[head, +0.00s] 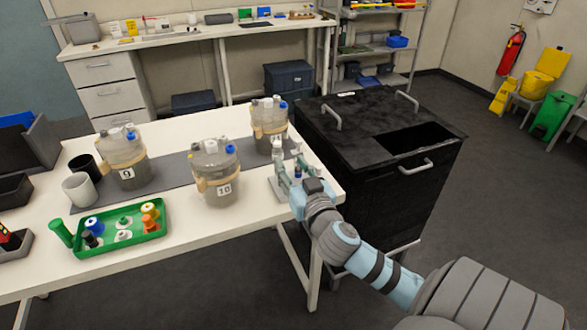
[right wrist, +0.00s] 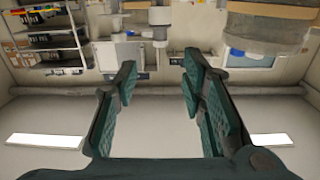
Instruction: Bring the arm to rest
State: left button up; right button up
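My right arm reaches in from the lower right of the head view. Its gripper (head: 288,165) is at the right end of the white table, just in front of the rear bioreactor vessel (head: 268,115). In the right wrist view the fingers (right wrist: 160,78) are spread apart with nothing gripped between them. That view is upside down, with ceiling lights at the bottom and part of a vessel with a tan band (right wrist: 265,22) at the top right. Vessel 10 (head: 216,172) and vessel 9 (head: 125,160) stand upright further left. My left gripper is not in view.
A green tray (head: 130,240) with coloured caps lies at the table front (head: 240,222). A black cup (head: 84,168) and a grey cup (head: 80,190) stand left. A black cabinet (head: 375,150) with handles stands close to my right gripper. Floor is open at right.

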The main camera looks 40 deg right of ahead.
jog(key=shift+s+a, duration=0.25)
jog(key=shift+s, duration=0.3)
